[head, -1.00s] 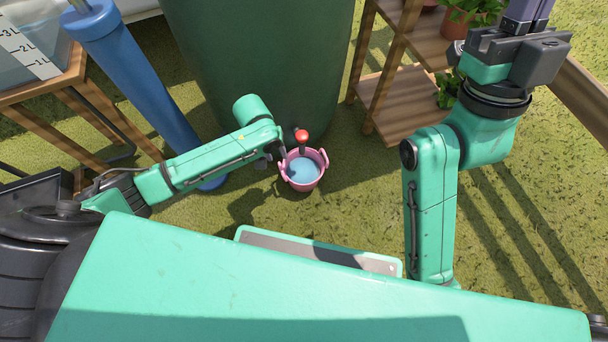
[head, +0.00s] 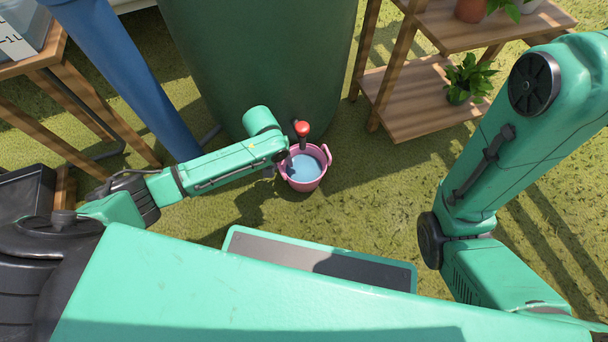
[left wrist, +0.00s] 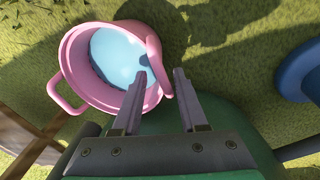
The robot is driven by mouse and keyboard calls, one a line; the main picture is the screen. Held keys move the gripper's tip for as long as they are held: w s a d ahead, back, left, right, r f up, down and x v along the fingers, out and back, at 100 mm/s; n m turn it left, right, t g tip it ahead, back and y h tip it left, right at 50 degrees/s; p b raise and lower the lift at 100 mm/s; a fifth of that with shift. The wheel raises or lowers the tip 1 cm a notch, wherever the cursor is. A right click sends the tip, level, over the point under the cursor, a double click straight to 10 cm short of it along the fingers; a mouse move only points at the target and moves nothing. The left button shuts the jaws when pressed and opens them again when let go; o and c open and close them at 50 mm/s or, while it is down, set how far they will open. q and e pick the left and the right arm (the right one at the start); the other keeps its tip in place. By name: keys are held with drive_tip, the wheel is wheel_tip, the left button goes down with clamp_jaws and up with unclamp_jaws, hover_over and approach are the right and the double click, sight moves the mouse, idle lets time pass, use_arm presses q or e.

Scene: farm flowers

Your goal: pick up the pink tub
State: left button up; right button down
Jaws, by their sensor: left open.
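The pink tub (head: 305,187) stands on the grass below the red tap and holds pale blue water. It has a handle on each side. My left gripper (head: 284,166) is at the tub's left side, mostly hidden by its own arm in the head view. In the left wrist view the gripper (left wrist: 160,73) is open. One finger overlaps the water and the other is outside the tub (left wrist: 72,60). The tub's near handle (left wrist: 157,66) shows between the fingertips, and I cannot tell whether they touch it. My right gripper is out of view.
The red tap (head: 302,129) sits on the big green barrel (head: 260,60) right behind the tub. A blue post (head: 135,85) and a wooden stand (head: 85,115) are at the left. A wooden plant shelf (head: 420,100) is at the right. Grass right of the tub is clear.

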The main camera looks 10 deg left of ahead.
use_arm(q)
drive_tip(key=f+b, duration=0.4)
drive_tip(key=f, duration=0.1)
drive_tip(key=shift+w+d, duration=0.15)
drive_tip(key=shift+d, duration=0.05)
drive_tip(key=shift+r, duration=0.2)
clamp_jaws()
idle(0.9)
